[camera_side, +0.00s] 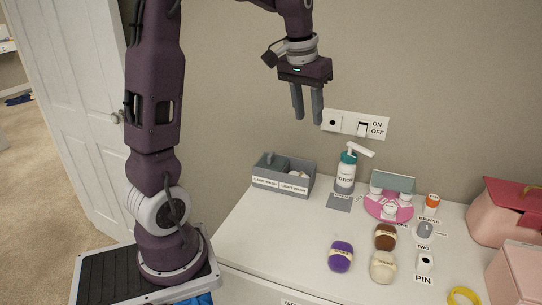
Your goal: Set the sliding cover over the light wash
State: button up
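A grey two-compartment box (284,187) stands at the back left of the white top, against the wall. Its front labels look like "dark wash" on the left and "light wash" on the right. A dark grey-green sliding cover (269,160) with a small raised handle appears to sit over the left compartment. The right, light wash compartment looks uncovered, with pale and brownish contents (298,174) showing inside. My gripper (307,119) is high above and slightly right of the box, pointing down. Its two fingers are apart with nothing between them.
A pump bottle (346,173) stands just right of the box. A wall switch plate (355,124) is behind my gripper. A pink stand (389,203), brushes (341,256), small labelled items and pink boxes (508,212) fill the right. The top in front of the box is clear.

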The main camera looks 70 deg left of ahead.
jog(key=w+a+f+n+g, duration=0.1)
jog(key=w+a+f+n, duration=0.15)
jog(key=a+f, duration=0.45)
jog(key=n+g, duration=0.1)
send_over(271, 154)
jog(key=shift+h, duration=0.4)
notch_tip(271, 154, down, 11)
jog(key=shift+r, duration=0.1)
notch_tip(271, 154, down, 7)
jog(key=shift+a+f, duration=0.1)
jog(key=shift+f, duration=0.05)
grip_shut()
